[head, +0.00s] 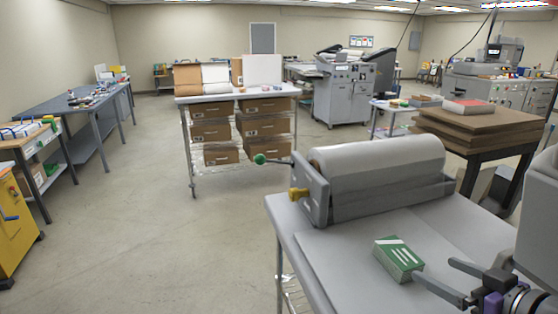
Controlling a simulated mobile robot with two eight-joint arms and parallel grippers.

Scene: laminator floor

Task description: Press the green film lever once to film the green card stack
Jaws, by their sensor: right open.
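The green card stack (398,259) lies on the pale table (335,252) in front of the laminator's white film roll (375,165). The green film lever (260,159) is a green knob on a dark rod, sticking out to the left from the laminator's grey side plate (311,188). I cannot tell whether a fingertip touches the stack. My left gripper is not in view.
A wire shelf rack (187,130) with cardboard boxes stands behind the lever. Brown boards (474,121) are stacked on a dark table at the right. Workbenches line the left wall. The floor left of the laminator table is clear.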

